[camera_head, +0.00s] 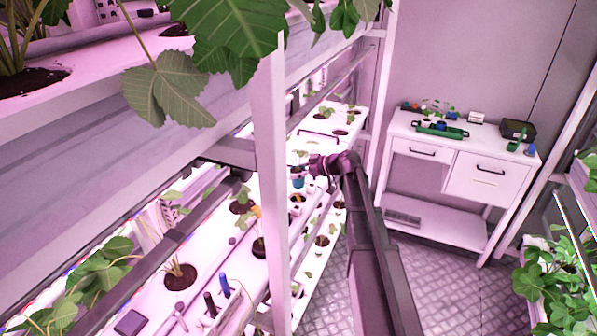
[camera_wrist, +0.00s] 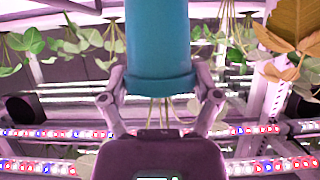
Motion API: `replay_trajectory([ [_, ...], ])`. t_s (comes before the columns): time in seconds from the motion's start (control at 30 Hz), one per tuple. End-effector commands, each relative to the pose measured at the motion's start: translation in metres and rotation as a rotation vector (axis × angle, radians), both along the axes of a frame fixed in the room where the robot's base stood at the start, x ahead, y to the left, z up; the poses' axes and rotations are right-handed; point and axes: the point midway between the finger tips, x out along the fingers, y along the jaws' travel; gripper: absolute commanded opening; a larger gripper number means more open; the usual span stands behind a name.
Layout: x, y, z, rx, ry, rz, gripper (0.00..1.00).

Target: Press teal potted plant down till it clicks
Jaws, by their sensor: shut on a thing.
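The teal pot (camera_head: 298,182) is small in the head view, above the white planting channel (camera_head: 270,208) of the lower rack level. Some green leaves show just above it. My gripper (camera_head: 308,172) is at the pot from its right side. In the wrist view the teal pot (camera_wrist: 157,45) fills the top middle, between the two fingers of my gripper (camera_wrist: 162,98), which is shut on it. Thin pale stems or roots show past the pot's end. I cannot tell whether the pot's base touches a hole; that spot is too small and partly hidden.
A white rack post (camera_head: 270,150) stands in front of the channel. Other potted plants and dark holes line it. Large leaves (camera_head: 170,90) hang at the upper left. A white workbench (camera_head: 455,160) with tools stands at the back right. The floor (camera_head: 455,285) is clear.

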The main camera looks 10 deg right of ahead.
Motion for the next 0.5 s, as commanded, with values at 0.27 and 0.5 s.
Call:
replay_trajectory([
  [0.27, -0.0001, -0.0004, -0.0111, 0.001, -0.001, 0.0, 0.23],
  [0.5, -0.0002, -0.0004, -0.0105, 0.001, -0.001, 0.0, 0.23],
])
